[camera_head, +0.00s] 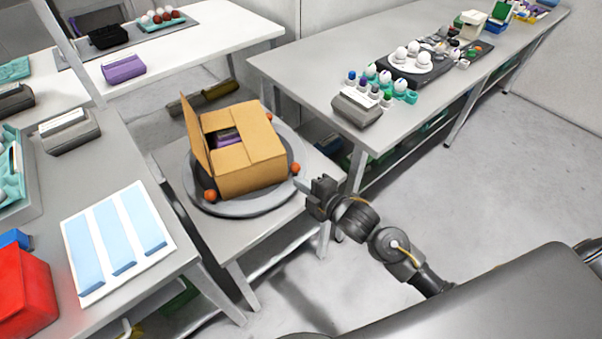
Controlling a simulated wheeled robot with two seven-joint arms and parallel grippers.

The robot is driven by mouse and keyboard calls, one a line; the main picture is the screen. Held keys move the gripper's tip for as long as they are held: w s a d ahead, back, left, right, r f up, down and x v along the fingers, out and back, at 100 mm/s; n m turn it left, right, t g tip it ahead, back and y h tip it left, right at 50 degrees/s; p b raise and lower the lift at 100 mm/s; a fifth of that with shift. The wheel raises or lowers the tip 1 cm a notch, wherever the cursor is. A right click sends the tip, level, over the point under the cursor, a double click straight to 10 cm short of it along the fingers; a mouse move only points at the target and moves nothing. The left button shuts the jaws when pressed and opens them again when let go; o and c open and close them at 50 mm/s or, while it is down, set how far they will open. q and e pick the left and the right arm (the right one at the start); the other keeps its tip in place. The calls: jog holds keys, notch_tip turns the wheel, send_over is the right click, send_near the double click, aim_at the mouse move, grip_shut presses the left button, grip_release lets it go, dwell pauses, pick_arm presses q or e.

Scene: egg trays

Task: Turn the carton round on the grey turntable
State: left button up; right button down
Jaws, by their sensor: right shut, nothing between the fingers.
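A brown cardboard carton (253,164) sits on the round grey turntable (238,208), which stands on a small table. One flap (196,137) of the carton stands up at the left. Through the opening I see something purple and dark inside. Orange knobs sit on the turntable's rim, one at the front left (210,196) and one at the right (295,168); another shows partly behind the carton. My right gripper (304,186) is shut and empty, just right of the right knob; I cannot tell whether it touches it. My left gripper is not in view.
A left table holds a white sheet with blue strips (119,240), a red container (24,292) and trays. A long grey table (312,78) at the right carries egg holders and small items. Open floor (480,170) lies at the right.

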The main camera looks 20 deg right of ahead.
aim_at(301, 175)
jog(key=w, duration=0.1)
jog(key=w+f, duration=0.1)
jog(key=w+d, duration=0.1)
jog(key=shift+w+f, duration=0.15)
jog(key=shift+w, duration=0.25)
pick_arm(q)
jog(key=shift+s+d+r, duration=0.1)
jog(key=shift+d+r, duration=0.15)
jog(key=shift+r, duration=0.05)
pick_arm(e)
jog(key=shift+w, duration=0.2)
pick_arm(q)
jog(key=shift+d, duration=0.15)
